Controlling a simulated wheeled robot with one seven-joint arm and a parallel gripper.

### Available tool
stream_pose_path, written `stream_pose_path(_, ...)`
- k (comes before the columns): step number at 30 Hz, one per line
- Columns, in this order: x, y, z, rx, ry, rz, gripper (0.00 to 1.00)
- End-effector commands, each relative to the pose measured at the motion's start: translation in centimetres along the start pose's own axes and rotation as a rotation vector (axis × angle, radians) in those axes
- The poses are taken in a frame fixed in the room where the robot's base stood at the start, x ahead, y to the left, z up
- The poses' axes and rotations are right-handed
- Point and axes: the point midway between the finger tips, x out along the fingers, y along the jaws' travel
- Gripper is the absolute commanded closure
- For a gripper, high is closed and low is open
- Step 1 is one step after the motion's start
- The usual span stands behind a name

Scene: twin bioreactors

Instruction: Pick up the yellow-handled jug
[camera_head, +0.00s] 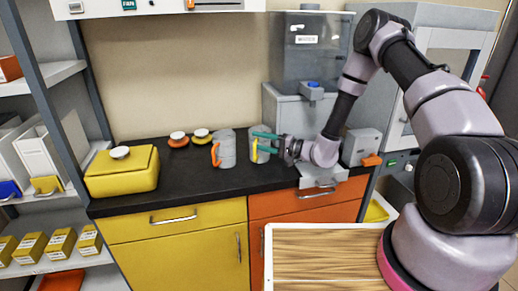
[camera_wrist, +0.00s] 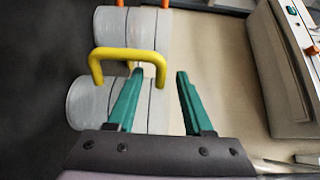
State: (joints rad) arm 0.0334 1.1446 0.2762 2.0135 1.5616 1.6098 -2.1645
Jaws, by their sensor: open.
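The yellow-handled jug (camera_head: 257,158) is a grey, translucent upright vessel on the black counter. Its yellow handle (camera_head: 254,151) shows beside my green fingertips. In the wrist view the jug body (camera_wrist: 84,104) lies at the left, partly covered by a finger, and the yellow handle (camera_wrist: 128,54) arches above it. My gripper (camera_head: 257,141) is at the jug's upper part. In the wrist view its two fingers (camera_wrist: 159,73) are apart, and the right leg of the handle appears between their tips. I cannot tell whether they touch it.
An orange-handled jug (camera_head: 226,148) stands just left. A grey machine (camera_head: 300,112) stands behind to the right. The front counter is clear.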

Motion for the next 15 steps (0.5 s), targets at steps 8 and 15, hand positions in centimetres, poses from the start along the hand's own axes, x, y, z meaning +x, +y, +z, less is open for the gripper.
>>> stream_pose_path(8, 1.40, 0.04, -0.04, -0.001, 0.001, 0.001, 0.48)
stream_pose_path(15, 1.37, 0.04, -0.03, 0.000, 0.000, 0.001, 1.00)
